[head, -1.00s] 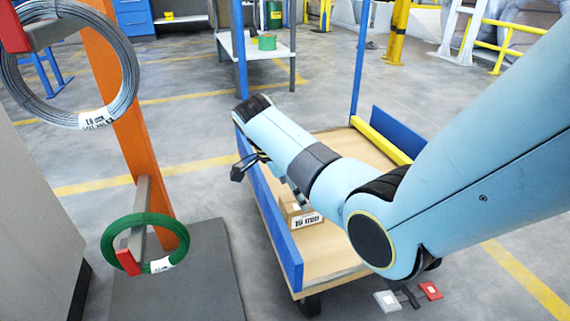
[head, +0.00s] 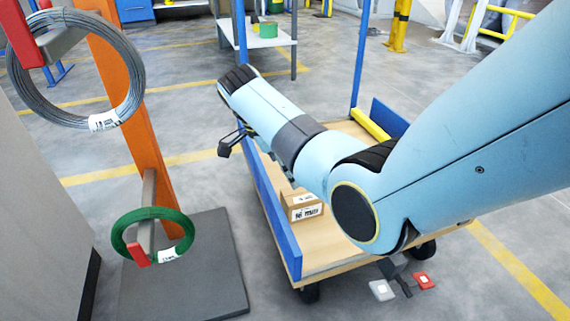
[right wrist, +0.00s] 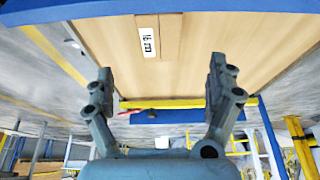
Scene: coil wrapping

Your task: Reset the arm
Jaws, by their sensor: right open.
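My right arm reaches in from the right in the head view. Its right gripper (head: 232,143) hangs over the left side of the cart, empty. In the right wrist view the two fingers of the right gripper (right wrist: 160,76) stand wide apart with nothing between them. A grey wire coil (head: 136,100) with a white label hangs on the upper arm of the orange rack (head: 137,125). A green coil (head: 119,234) hangs on its lower arm. Both coils are left of the right gripper and apart from it. My left gripper is not in view.
The cart (head: 275,215) has a wooden bed, blue side boards and a small labelled cardboard box (head: 303,205). The box also shows in the right wrist view (right wrist: 172,40). A white table (head: 262,38) stands behind. Grey floor is open between the rack and the cart.

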